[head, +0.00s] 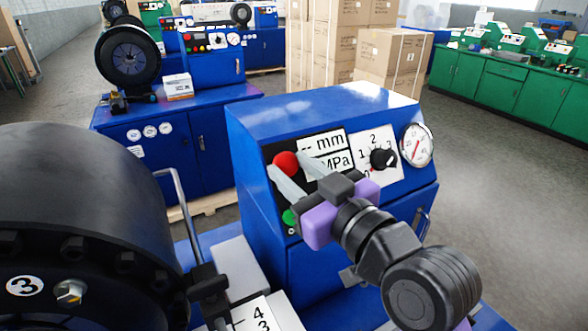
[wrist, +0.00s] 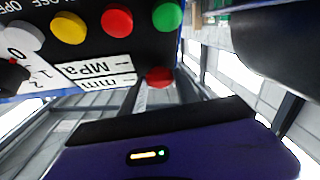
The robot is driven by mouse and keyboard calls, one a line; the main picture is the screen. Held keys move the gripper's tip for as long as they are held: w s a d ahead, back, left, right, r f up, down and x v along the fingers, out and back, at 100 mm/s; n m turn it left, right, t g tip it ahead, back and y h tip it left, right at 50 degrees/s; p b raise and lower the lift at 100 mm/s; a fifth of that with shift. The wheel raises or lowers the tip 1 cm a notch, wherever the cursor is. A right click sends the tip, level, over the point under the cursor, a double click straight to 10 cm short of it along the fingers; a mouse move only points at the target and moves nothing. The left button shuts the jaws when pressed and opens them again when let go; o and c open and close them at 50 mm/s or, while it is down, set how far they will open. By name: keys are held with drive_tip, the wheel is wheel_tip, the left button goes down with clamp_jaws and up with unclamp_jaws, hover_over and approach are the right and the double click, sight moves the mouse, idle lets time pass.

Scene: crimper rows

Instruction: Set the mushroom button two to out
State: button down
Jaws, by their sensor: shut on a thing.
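The red mushroom button (head: 286,163) is on the black front panel of a blue control box (head: 265,120), left of the mm and MPa displays. No number shows on it. It also shows in the wrist view (wrist: 158,77), where the panel appears upside down. My gripper (head: 291,166), purple with pale fingers, reaches to the panel and is shut on the red button, one finger on each side. My gripper body hides part of the panel. I cannot tell whether the button is in or out.
A selector knob (head: 383,158) and a pressure gauge (head: 417,145) sit right of the displays. A green button (head: 290,217) is below my fingers. A large black crimper head (head: 90,215) marked 3 is close on the left. Cardboard boxes (head: 390,65) stand behind.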

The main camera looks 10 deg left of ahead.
drive_tip(key=shift+s+d+r+p, duration=0.3)
drive_tip(key=shift+s+r, duration=0.1)
drive_tip(key=shift+s, duration=0.05)
drive_tip(key=shift+f, duration=0.1)
drive_tip(key=c, duration=0.9)
unclamp_jaws()
drive_tip(key=b+v, duration=0.1)
drive_tip(key=v, duration=0.6)
drive_tip(key=shift+s+d+b, duration=0.25)
drive_tip(key=shift+s+b, duration=0.1)
drive_tip(key=shift+b, duration=0.05)
